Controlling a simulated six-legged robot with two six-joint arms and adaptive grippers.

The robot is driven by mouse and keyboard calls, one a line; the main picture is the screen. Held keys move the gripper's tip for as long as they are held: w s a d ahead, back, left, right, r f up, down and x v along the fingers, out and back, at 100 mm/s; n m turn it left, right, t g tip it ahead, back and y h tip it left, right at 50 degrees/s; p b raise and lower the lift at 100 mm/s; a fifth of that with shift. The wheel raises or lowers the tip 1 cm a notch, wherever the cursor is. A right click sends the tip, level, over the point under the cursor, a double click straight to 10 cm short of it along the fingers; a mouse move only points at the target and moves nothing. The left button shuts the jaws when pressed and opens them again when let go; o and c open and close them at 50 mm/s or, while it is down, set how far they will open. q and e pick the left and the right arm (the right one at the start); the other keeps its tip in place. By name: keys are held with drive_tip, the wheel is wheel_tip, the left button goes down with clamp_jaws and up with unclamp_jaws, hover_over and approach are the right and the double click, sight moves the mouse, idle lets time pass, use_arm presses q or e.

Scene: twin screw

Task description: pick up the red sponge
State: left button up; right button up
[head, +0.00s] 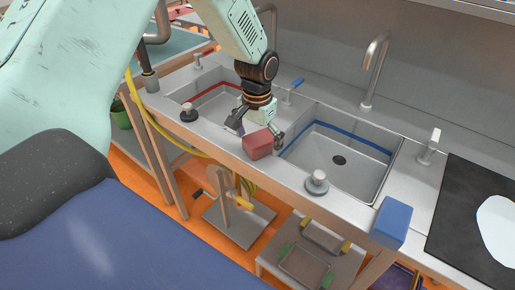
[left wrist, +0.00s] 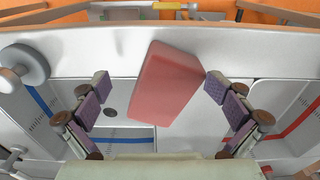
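The red sponge (head: 258,144) lies tilted at an angle on the front ledge of the metal sink counter, between the two basins. My left gripper (head: 257,132) is just above and behind it, pointing down, with its fingers spread. In the left wrist view the sponge (left wrist: 166,84) is beyond and between the open fingers of the gripper (left wrist: 157,86). It is close to the right-hand finger in that picture, with a wider gap to the left-hand one; I cannot tell whether it touches. My right gripper is not in view.
A blue sponge (head: 391,222) sits at the counter's front edge to the right. A blue-lined basin (head: 340,170) lies right of the gripper and a red-lined basin (head: 205,97) left. Round knobs (head: 316,182) and (head: 188,112) stand on the ledge. A tall tap (head: 375,70) rises behind.

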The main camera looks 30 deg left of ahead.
use_arm(q)
drive_tip(key=shift+s+d+f, duration=0.15)
drive_tip(key=shift+s+f, duration=0.35)
drive_tip(key=shift+o, duration=0.8)
drive_tip(key=shift+w+f, duration=0.1)
drive_tip(key=shift+f, duration=0.1)
drive_tip(key=shift+a, duration=0.2)
drive_tip(key=shift+c, duration=0.8)
drive_tip(key=shift+w+d, duration=0.2)
drive_tip(key=shift+w, duration=0.05)
drive_tip(key=c, duration=0.3)
drive_tip(key=shift+d+r, duration=0.1)
drive_tip(key=shift+r, duration=0.1)
drive_tip(key=shift+c, duration=1.2)
drive_tip(key=shift+a, duration=0.25)
